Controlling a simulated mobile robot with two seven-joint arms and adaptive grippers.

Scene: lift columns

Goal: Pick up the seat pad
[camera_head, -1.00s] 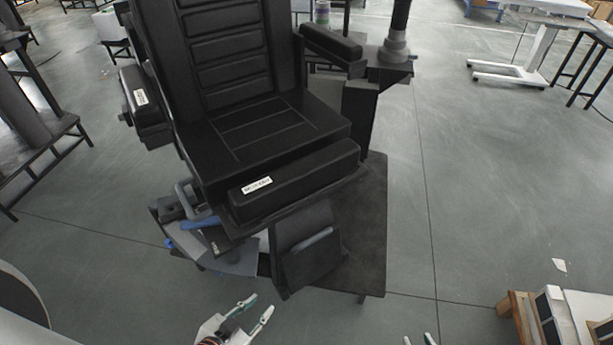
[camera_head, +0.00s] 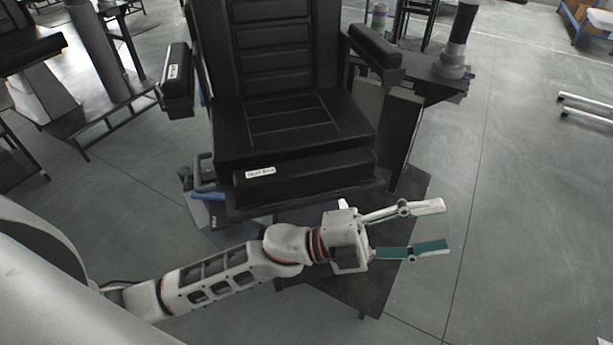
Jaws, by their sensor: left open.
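The seat pad (camera_head: 285,125) is a black cushion with stitched lines, lying flat on a black chair in the upper middle of the head view. My left arm comes in from the left and crosses in front of the chair. My left gripper (camera_head: 428,228) is open and empty, in front of the chair's right front corner, apart from the pad. Its fingers point right. My right gripper is not in view.
The ribbed backrest (camera_head: 272,45) rises behind the pad. Armrests stand at the left (camera_head: 177,82) and right (camera_head: 375,46). A dark platform (camera_head: 408,200) lies beneath the chair. A dark bench (camera_head: 95,105) is at the left.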

